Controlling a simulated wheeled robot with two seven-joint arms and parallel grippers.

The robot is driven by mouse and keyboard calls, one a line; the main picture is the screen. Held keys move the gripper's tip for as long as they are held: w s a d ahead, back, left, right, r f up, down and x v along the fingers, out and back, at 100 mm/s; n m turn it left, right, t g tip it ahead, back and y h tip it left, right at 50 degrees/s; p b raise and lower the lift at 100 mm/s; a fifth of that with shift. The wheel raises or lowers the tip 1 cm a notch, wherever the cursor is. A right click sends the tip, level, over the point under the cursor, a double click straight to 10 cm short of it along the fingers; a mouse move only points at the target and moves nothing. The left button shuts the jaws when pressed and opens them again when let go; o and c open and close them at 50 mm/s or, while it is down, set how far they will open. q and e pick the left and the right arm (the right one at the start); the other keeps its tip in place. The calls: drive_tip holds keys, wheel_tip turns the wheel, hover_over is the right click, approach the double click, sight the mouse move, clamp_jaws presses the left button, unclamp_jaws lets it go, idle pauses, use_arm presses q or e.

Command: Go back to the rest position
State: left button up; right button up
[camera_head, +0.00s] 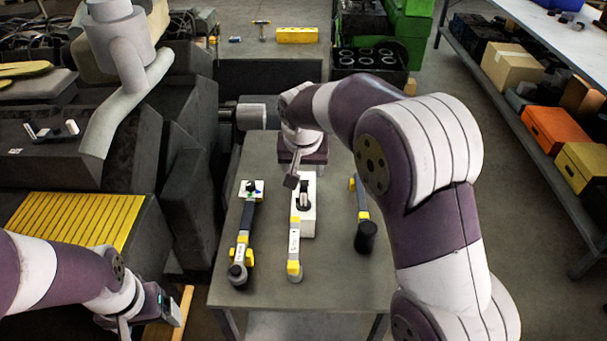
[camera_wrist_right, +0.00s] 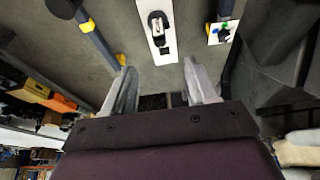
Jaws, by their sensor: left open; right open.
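My right gripper (camera_head: 291,182) hangs over the far part of the grey table (camera_head: 335,272) in the head view. In the right wrist view its two fingers (camera_wrist_right: 160,92) are apart with nothing between them. My left gripper (camera_head: 172,312) is at the lower left of the head view, left of the table; its jaws are partly hidden and nothing is seen held in it.
On the table lie a left tool (camera_head: 241,250), a middle tool (camera_head: 294,245), a right tool (camera_head: 362,215) and a white block (camera_head: 309,222). A yellow ribbed plate (camera_head: 75,222) is at left. A shelf with boxes (camera_head: 555,133) stands right.

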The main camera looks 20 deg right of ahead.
idle(0.3)
drive_tip(key=s+d+f+n+g, duration=0.1)
drive_tip(key=s+f, duration=0.3)
drive_tip(key=s, duration=0.7)
drive_tip(key=s+d+f+n+g+y, duration=0.1)
drive_tip(key=s+d+f+n, duration=0.1)
drive_tip(key=s, duration=0.9)
drive_tip(key=shift+s+f, duration=0.2)
drive_tip(key=shift+f, duration=0.7)
drive_tip(key=shift+d, duration=0.1)
